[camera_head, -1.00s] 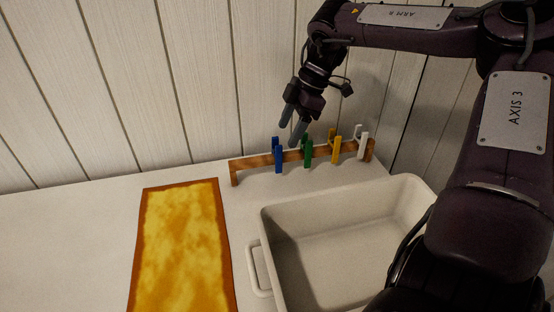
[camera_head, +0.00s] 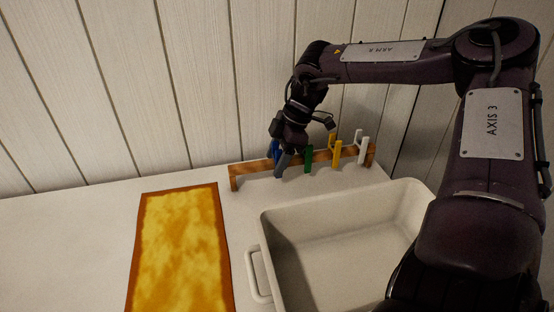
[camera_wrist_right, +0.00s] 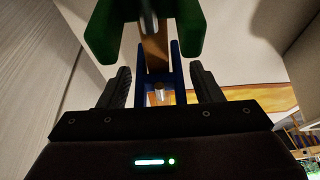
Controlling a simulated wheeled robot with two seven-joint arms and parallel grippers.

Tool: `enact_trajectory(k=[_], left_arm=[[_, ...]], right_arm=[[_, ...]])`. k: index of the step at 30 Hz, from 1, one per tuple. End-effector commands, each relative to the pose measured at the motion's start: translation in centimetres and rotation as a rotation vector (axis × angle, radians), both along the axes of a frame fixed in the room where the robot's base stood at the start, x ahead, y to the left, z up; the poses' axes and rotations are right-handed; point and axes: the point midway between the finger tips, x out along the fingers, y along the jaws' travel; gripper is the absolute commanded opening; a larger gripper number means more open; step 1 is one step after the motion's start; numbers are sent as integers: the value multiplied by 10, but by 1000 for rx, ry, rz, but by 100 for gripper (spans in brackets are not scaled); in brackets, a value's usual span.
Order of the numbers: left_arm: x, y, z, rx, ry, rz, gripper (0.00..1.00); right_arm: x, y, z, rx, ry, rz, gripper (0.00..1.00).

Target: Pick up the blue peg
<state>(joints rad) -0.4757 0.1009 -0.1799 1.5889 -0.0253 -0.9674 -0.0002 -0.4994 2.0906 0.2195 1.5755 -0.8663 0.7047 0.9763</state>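The blue peg (camera_head: 275,152) sits on the wooden rail (camera_head: 246,168) at the back of the table, mostly hidden behind my right gripper (camera_head: 282,160) in the head view. In the right wrist view the blue peg (camera_wrist_right: 158,82) stands between the two dark fingers of my right gripper (camera_wrist_right: 160,88). The fingers are open, with a gap on each side of the peg. The green peg (camera_head: 308,157) is beside it on the rail and looms large in the wrist view (camera_wrist_right: 102,32). My left gripper is not in view.
A yellow peg (camera_head: 336,152) and a white peg (camera_head: 363,150) are further right on the rail. A white tub (camera_head: 262,240) stands in front. A yellow cloth with an orange border (camera_head: 183,250) lies to the left. A plank wall is close behind the rail.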

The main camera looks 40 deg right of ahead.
Motion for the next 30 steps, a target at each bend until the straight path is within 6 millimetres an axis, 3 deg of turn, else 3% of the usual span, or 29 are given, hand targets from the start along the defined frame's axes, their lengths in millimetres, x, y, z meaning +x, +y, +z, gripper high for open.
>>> enact_trajectory(k=[1,9,20,26,30], left_arm=[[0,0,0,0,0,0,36],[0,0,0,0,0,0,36],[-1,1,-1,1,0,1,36],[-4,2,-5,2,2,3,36],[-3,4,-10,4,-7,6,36]], right_arm=[[0,0,0,0,0,0,52],[0,0,0,-1,0,0,19],[0,0,7,-2,0,1,19],[1,0,32,-3,-3,1,19],[1,0,61,-4,-5,2,19]])
